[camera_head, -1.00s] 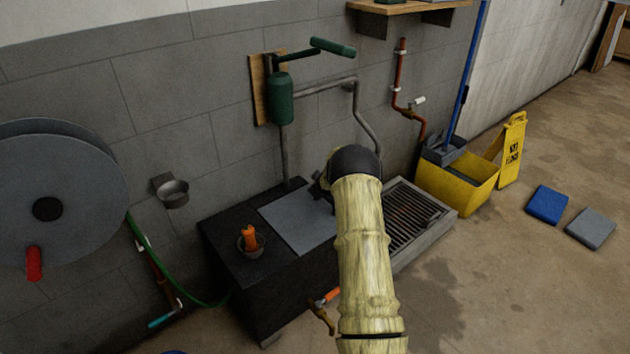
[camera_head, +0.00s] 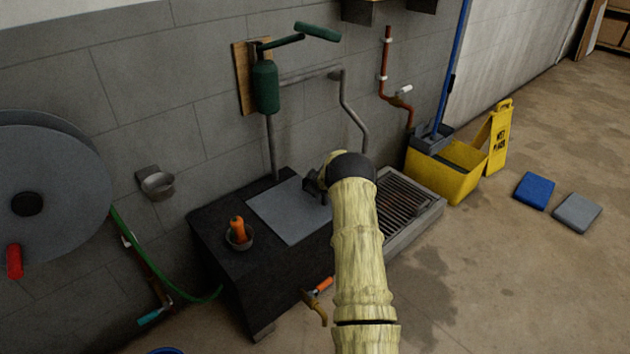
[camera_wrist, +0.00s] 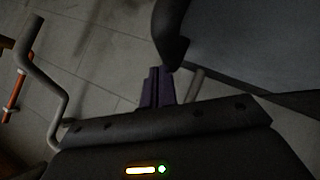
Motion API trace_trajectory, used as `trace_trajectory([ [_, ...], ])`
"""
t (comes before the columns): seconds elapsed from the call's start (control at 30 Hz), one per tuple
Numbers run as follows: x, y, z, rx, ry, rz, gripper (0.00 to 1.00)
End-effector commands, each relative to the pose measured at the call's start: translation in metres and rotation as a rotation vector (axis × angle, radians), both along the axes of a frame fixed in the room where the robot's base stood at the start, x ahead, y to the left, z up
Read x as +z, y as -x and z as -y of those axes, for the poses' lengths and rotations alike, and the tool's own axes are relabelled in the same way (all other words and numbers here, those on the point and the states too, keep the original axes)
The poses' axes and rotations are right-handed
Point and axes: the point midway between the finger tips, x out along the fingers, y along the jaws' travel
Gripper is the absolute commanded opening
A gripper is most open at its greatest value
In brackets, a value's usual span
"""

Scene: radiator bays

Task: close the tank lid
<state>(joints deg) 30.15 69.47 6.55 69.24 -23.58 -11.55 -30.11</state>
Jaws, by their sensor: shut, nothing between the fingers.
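The tank (camera_head: 225,265) is a dark box against the wall. A flat grey plate (camera_head: 288,212), seemingly its lid, lies level or nearly level on its top; I cannot tell whether it is fully down. My gripper (camera_head: 314,186) is at the plate's right edge, partly hidden by my wrist. In the wrist view my gripper's dark purple fingers (camera_wrist: 158,88) are together and empty. A large grey panel (camera_wrist: 260,45), probably the lid, fills the upper right there. A dark curved piece (camera_wrist: 170,35) stands by the fingertips; whether they touch is unclear.
A cup with an orange object (camera_head: 238,233) stands on the tank's left part. A green pump (camera_head: 265,87) and pipe rise behind it. A floor grate (camera_head: 405,208), a yellow mop bucket (camera_head: 445,178) and a wet-floor sign (camera_head: 498,140) are to the right. A hose reel (camera_head: 45,195) is left.

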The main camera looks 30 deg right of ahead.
Motion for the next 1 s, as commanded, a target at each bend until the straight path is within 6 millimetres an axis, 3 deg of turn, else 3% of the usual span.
trace_trajectory([
  [0.07, -0.007, 0.003, 0.002, -0.004, -0.001, -0.011, 0.00],
  [0.23, 0.002, 0.004, 0.000, -0.002, -0.001, -0.012, 0.00],
  [0.5, 0.050, 0.002, -0.012, 0.003, 0.003, 0.001, 0.00],
  [1.0, 0.102, 0.061, -0.010, 0.001, 0.002, 0.003, 0.00],
])
